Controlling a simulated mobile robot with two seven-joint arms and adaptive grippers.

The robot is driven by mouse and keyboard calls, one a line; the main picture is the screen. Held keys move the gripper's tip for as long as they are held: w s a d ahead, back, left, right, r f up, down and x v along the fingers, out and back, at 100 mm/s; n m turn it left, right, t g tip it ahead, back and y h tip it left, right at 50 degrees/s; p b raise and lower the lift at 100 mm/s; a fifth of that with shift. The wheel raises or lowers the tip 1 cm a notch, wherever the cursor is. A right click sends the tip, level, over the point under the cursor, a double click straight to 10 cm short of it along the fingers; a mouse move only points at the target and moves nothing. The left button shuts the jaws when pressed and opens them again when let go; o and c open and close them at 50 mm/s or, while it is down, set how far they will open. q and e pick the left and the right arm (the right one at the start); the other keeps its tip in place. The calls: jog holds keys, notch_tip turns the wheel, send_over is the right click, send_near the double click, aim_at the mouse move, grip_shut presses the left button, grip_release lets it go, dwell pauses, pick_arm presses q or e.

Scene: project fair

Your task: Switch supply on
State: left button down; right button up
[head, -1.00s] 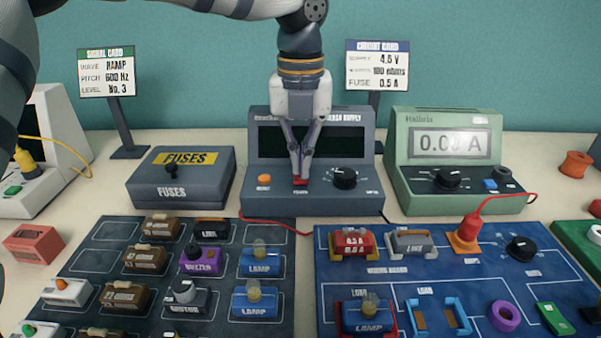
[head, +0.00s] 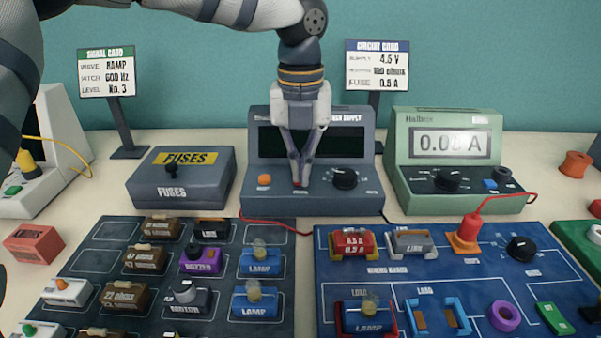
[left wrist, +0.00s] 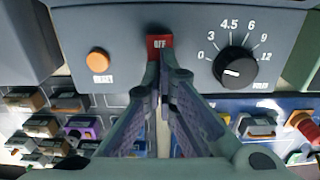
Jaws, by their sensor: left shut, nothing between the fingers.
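The power supply (head: 313,203) is a dark grey unit at the back middle, and its screen (head: 280,140) is dark. Its red rocker switch (left wrist: 160,42) reads "OFF" in the left wrist view. In the head view the switch is almost wholly hidden behind the fingertips. My left gripper (head: 299,184) is shut and empty, pointing down at the switch. In the left wrist view its fingertips (left wrist: 160,62) are at the switch's near edge; I cannot tell whether they touch it. My right gripper is not in view.
An orange button (head: 264,180) and a black voltage knob (head: 344,178) flank the switch closely. A fuse box (head: 182,185) stands left, a green ammeter (head: 450,202) right. Two component boards, a dark one (head: 115,236) and a blue one (head: 470,285), fill the front.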

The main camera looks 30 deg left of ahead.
pick_arm(q)
jog(key=shift+f, duration=0.25)
jog(key=shift+r, duration=3.6)
